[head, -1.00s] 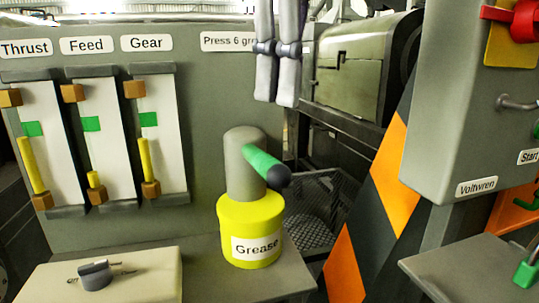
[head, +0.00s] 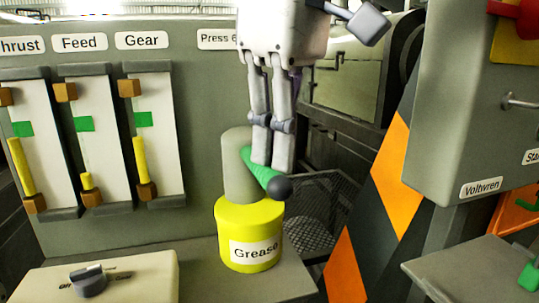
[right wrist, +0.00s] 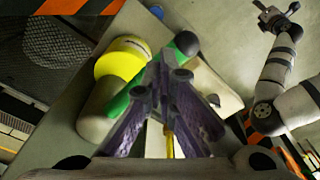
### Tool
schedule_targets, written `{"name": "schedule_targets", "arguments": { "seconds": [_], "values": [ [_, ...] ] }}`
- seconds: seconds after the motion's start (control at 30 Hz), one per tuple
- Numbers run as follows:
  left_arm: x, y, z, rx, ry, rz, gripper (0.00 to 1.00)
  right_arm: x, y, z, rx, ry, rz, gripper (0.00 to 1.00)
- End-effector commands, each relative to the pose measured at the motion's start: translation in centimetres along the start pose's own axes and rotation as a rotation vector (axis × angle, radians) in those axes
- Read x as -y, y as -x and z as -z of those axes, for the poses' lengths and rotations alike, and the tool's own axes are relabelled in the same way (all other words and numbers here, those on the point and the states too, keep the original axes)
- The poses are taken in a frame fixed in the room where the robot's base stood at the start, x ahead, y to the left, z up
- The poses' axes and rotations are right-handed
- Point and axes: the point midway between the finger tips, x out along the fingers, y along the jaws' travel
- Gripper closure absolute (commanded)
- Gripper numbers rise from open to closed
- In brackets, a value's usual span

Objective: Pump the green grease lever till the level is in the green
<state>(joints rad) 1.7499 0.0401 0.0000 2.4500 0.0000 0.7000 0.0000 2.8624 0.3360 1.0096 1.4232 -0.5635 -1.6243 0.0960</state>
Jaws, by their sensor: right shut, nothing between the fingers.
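The green grease lever (head: 258,168) sticks out of the grey top of the yellow grease pump (head: 248,215) and slopes down to a dark ball end. It also shows in the right wrist view (right wrist: 125,98). My right gripper (head: 271,167) points down at the lever with its fingers shut and empty. The fingertips overlap the lever near the ball; I cannot tell whether they touch. Three gauges have green marks: Thrust (head: 35,145), Feed (head: 80,135) and Gear (head: 150,135). Each yellow bar ends below its green mark, Feed's lowest. My left gripper (right wrist: 272,18) is small and dark at the wrist view's edge.
A beige box (head: 140,275) with a dark knob stands at the front left. A grey Voltwren cabinet (head: 465,120) and an orange-striped post (head: 380,180) stand at the right. A wire basket (head: 318,215) is behind the pump.

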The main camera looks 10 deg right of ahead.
Motion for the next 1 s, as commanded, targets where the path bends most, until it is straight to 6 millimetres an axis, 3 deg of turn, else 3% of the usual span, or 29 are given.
{"name": "schedule_targets", "arguments": {
  "seconds": [0.37, 0.73, 1.0],
  "values": [
    [0.0, 1.0, 0.8, -0.037, 0.000, -0.001, 0.47, 0.1, -2.8, -0.3, -0.004, 0.000, -0.001, 1.00],
    [0.0, 1.0, 0.8, -0.035, 0.000, -0.001, 0.47, 0.1, -2.7, -0.5, -0.003, 0.000, -0.001, 1.00],
    [0.0, 1.1, 0.9, -0.039, 0.000, -0.002, 0.47, 0.1, -1.5, -3.3, -0.002, -0.001, -0.001, 1.00]
  ]
}}
